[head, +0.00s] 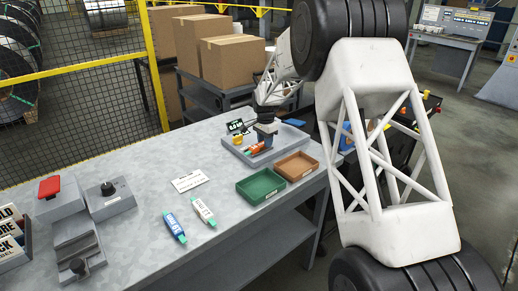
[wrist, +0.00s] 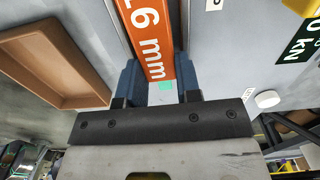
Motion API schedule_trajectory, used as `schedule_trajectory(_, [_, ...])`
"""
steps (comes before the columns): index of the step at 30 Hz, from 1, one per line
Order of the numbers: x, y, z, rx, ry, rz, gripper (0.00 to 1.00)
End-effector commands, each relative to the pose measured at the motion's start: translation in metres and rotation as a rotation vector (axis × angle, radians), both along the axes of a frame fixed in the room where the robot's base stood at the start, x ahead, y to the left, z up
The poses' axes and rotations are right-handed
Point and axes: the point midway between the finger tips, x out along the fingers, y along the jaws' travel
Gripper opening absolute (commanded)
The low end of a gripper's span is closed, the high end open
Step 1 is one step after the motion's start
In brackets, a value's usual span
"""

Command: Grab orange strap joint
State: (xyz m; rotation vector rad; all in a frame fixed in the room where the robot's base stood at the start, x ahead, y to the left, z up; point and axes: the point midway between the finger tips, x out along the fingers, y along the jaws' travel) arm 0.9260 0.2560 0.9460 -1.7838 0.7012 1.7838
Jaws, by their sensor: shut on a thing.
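The orange strap joint (wrist: 148,38), printed "16 mm" in white, lies between the two blue fingers of my gripper (wrist: 157,78) in the wrist view. The fingers are shut on its near end, beside a small green patch. In the head view the orange joint (head: 254,149) shows partly, low over or on the grey tray (head: 289,141), with my gripper (head: 263,146) on it. I cannot tell whether it touches the tray.
A brown bin (head: 297,166) and a green bin (head: 262,186) stand in front of the tray. A blue joint (head: 174,227) and a white joint (head: 203,212) lie on the bench near a white card (head: 189,181). A yellow piece (head: 238,140) is on the tray's left.

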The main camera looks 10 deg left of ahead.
Motion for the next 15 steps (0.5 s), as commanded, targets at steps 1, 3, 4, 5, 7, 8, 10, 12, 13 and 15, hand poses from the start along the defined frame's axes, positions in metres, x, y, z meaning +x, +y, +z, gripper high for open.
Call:
schedule_trajectory(1, [0.000,0.000,0.000,0.000,0.000,0.000,0.03])
schedule_trajectory(3, [0.000,0.000,0.000,0.000,0.000,0.000,0.03])
schedule_trajectory(4, [0.000,0.000,0.000,0.000,0.000,0.000,0.03])
schedule_trajectory(5, [0.000,0.000,0.000,0.000,0.000,0.000,0.02])
schedule_trajectory(7, [0.000,0.000,0.001,0.000,0.000,0.000,0.02])
schedule_trajectory(8, [0.000,0.000,0.001,0.000,0.000,0.000,0.02])
schedule_trajectory(10, [0.000,0.000,0.003,0.001,-0.001,0.000,0.02])
schedule_trajectory(12, [0.000,0.000,0.005,0.001,-0.001,0.000,0.02])
schedule_trajectory(13, [0.000,0.000,0.007,0.001,-0.001,0.000,0.02])
schedule_trajectory(15, [0.000,0.000,0.012,0.000,-0.001,0.000,0.02])
